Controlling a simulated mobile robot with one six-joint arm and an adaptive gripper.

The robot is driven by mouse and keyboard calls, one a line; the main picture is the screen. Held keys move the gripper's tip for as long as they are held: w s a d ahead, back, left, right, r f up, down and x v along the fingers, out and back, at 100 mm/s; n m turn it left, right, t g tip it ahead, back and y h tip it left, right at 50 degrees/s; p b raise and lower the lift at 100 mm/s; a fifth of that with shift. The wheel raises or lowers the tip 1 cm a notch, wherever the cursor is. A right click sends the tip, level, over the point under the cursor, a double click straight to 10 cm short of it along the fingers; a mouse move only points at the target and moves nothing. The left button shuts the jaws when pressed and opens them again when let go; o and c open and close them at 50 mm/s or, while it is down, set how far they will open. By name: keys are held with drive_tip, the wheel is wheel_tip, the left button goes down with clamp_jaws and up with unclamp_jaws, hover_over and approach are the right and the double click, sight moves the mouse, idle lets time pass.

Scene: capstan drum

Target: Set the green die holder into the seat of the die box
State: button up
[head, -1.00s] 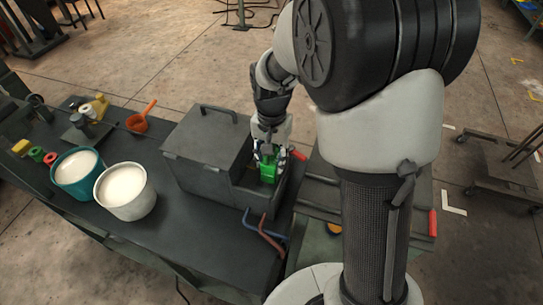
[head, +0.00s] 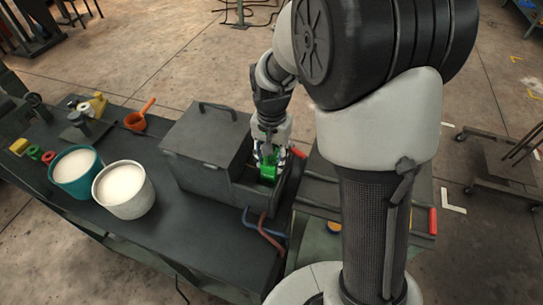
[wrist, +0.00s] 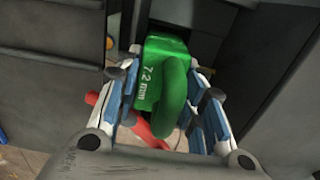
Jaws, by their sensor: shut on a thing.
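The green die holder (head: 268,172) is in my gripper (head: 269,157), at the open right part of the dark grey die box (head: 207,143). In the wrist view the holder (wrist: 165,70) carries the marking "7.2 mm" and a green loop handle. The fingers of my gripper (wrist: 170,105) are shut on it from both sides. The holder's far end is by a dark opening between the grey walls of the box (wrist: 268,75). The seat itself is hidden, and I cannot tell whether the holder touches it.
A red lever (wrist: 145,130) lies below the holder in the wrist view. A teal bucket (head: 60,176) and a white bucket (head: 131,207) stand left on the bench. An orange ladle (head: 137,121) lies behind them.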

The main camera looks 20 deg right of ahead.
drive_tip(key=shift+f+b, duration=0.3)
drive_tip(key=shift+f, duration=0.1)
drive_tip(key=shift+s+f, duration=0.25)
drive_tip(key=shift+f, duration=0.15)
drive_tip(key=shift+w+a+f, duration=0.1)
drive_tip(key=shift+w, duration=0.1)
